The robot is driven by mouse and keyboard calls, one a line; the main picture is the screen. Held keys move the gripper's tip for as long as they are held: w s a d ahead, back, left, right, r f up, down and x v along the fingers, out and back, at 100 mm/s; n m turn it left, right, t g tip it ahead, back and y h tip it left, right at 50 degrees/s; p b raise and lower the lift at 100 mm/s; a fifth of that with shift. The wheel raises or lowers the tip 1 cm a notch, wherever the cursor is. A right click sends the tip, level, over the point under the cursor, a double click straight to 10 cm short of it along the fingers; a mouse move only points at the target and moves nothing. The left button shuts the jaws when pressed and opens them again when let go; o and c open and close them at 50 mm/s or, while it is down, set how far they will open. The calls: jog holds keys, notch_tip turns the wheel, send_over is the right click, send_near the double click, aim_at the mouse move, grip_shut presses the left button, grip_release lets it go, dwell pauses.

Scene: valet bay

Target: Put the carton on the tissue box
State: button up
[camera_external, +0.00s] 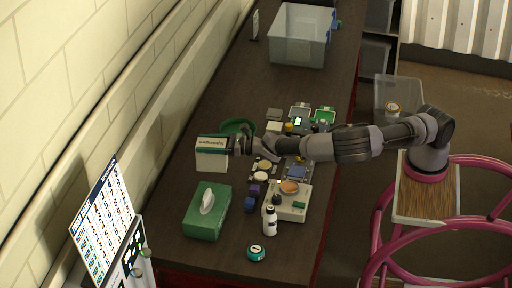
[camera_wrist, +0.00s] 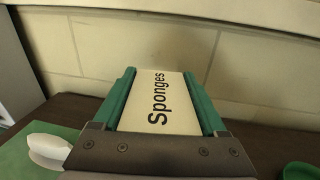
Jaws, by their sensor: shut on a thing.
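The carton (camera_external: 212,159) is a white box with a green band and dark lettering. In the wrist view the carton (camera_wrist: 160,102) reads "Sponges" and sits between the two green fingers. My gripper (camera_external: 229,145) is shut on it and holds it up over the left part of the table. The tissue box (camera_external: 205,221) is green with a white tissue standing out of its top. It sits on the table below the carton in the external picture, apart from it. Part of its green top (camera_wrist: 30,152) and the tissue (camera_wrist: 48,148) show at the wrist view's lower left.
A green bowl (camera_external: 238,127) is just behind my gripper. Several small items, a white bottle (camera_external: 270,221) and a teal round item (camera_external: 256,253) stand right of the tissue box. A clear bin (camera_external: 300,40) is at the far end. A calendar board (camera_external: 100,215) stands at front left.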

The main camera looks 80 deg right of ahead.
jog(key=s+a+r+n+g+y, duration=0.1)
jog(key=a+r+y, duration=0.15)
jog(key=a, duration=0.55)
jog(key=s+a+r+n+y, duration=0.1)
jog(key=a+r+n+y, duration=0.1)
jog(key=a+r, duration=0.35)
notch_tip(320, 180, down, 11)
jog(key=a, duration=0.2)
jog(key=shift+s, duration=0.25)
jog(key=shift+f, duration=0.15)
jog(key=o, duration=1.4)
jog(key=shift+f, duration=0.1)
